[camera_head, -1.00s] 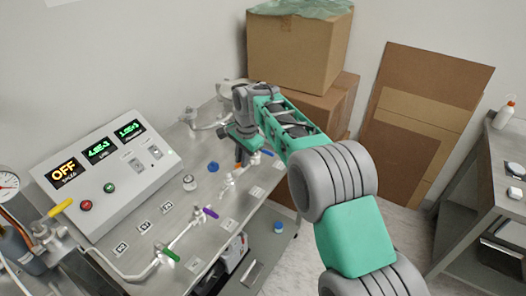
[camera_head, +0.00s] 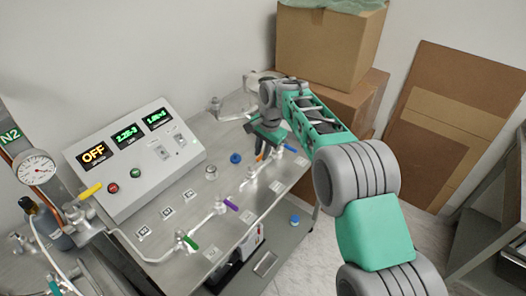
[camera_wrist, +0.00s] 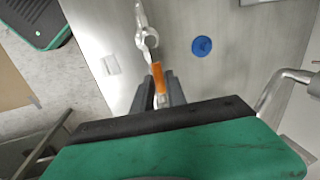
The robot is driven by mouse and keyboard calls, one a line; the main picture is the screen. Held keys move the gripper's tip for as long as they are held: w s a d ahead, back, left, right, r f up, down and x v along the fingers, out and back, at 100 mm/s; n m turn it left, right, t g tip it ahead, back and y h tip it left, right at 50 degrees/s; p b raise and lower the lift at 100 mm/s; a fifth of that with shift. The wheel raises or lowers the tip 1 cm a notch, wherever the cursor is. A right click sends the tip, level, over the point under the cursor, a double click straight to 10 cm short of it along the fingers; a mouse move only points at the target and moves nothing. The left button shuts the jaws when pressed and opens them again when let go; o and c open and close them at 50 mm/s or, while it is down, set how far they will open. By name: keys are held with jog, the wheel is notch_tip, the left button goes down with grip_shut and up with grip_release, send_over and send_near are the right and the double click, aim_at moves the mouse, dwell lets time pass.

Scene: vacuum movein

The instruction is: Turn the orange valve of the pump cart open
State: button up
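The orange valve handle (camera_wrist: 157,74) sits on a metal pipe fitting of the pump cart (camera_head: 225,160). In the wrist view it lies between the two fingers of my gripper (camera_wrist: 160,88). The gap around the handle is very narrow, and I cannot tell whether both fingers press on it. In the head view my gripper (camera_head: 264,148) reaches down at the far end of the cart's pipe row, and its fingers hide most of the orange handle.
Purple (camera_head: 231,205), green (camera_head: 190,242), blue (camera_head: 290,148) and yellow (camera_head: 91,190) handles also show on the cart. A control box (camera_head: 140,165) reads OFF. Cardboard boxes (camera_head: 325,45) stand behind my arm. A blue knob (camera_wrist: 202,46) is right of the handle.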

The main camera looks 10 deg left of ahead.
jog(key=o, duration=0.3)
jog(key=r, duration=0.2)
jog(key=d+r, duration=0.1)
jog(key=r, duration=0.4)
jog(key=shift+s+d+r, duration=0.25)
jog(key=shift+s+r, duration=0.05)
jog(key=shift+r, duration=0.05)
